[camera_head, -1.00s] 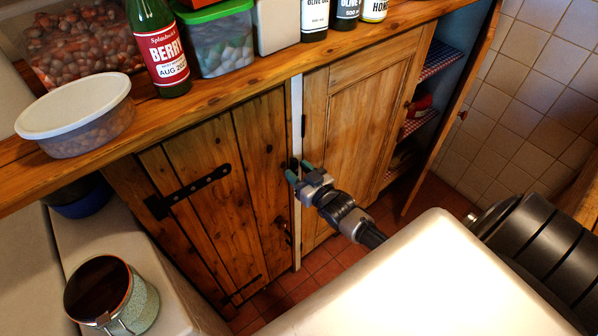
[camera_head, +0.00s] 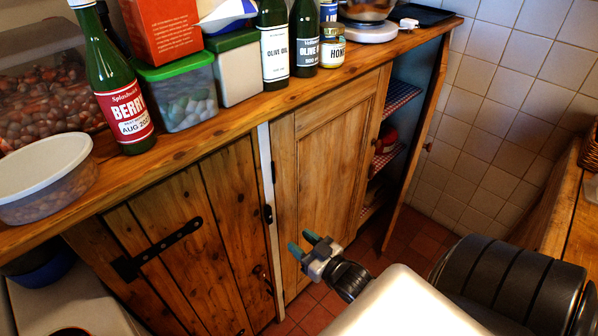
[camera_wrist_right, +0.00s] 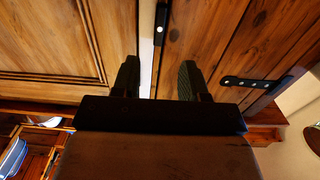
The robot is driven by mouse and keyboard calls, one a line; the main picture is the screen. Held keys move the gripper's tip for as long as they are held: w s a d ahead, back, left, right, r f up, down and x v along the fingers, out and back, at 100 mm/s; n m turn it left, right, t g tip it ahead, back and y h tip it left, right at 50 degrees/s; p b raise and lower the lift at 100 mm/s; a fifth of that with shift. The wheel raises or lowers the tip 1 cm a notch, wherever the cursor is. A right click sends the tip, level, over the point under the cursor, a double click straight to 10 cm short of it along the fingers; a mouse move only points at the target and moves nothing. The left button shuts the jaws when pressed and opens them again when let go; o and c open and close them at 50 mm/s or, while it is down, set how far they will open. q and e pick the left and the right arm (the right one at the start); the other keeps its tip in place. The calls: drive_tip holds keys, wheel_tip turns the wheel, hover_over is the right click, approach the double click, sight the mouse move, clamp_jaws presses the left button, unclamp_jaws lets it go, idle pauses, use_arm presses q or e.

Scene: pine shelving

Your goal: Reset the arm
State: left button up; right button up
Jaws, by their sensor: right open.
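My right gripper (camera_head: 306,248) is in front of the lower part of the closed cabinet door (camera_head: 325,160) in the head view. Its two teal-tipped fingers are apart, with nothing between them. In the right wrist view the fingers (camera_wrist_right: 157,80) are also spread and empty. They face the white strip (camera_wrist_right: 146,45) between the two wooden doors, apart from it as far as I can tell. My left gripper is in neither view.
The wooden counter (camera_head: 195,140) carries bottles, a honey jar (camera_head: 331,46), a green-lidded box (camera_head: 178,90) and a white-lidded tub (camera_head: 42,180). At right, an open cabinet door (camera_head: 415,150) stands out beside the shelves (camera_head: 386,158). Red floor tiles (camera_head: 315,308) show below.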

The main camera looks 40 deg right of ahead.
idle(0.3)
drive_tip(key=s+a+f+g, duration=0.1)
drive_tip(key=s+f+g, duration=0.25)
drive_tip(key=f, duration=0.55)
drive_tip(key=s+a+f+g+h, duration=0.1)
drive_tip(key=s+f+g, duration=0.3)
drive_tip(key=f, duration=0.5)
drive_tip(key=s+a+f+g, duration=0.1)
drive_tip(key=s+f+g, duration=0.1)
drive_tip(key=s+f, duration=0.5)
drive_tip(key=s+a+f+g, duration=0.3)
drive_tip(key=s+f, duration=0.3)
drive_tip(key=s, duration=0.3)
drive_tip(key=s+a+f+n+g, duration=0.1)
drive_tip(key=s+a+f+g, duration=0.2)
drive_tip(key=s+f, duration=0.3)
drive_tip(key=s+g, duration=0.1)
drive_tip(key=s, duration=0.3)
drive_tip(key=shift+s+a+f, duration=0.2)
drive_tip(key=shift+a+f, duration=0.1)
drive_tip(key=shift+a, duration=0.1)
drive_tip(key=shift+g, duration=0.25)
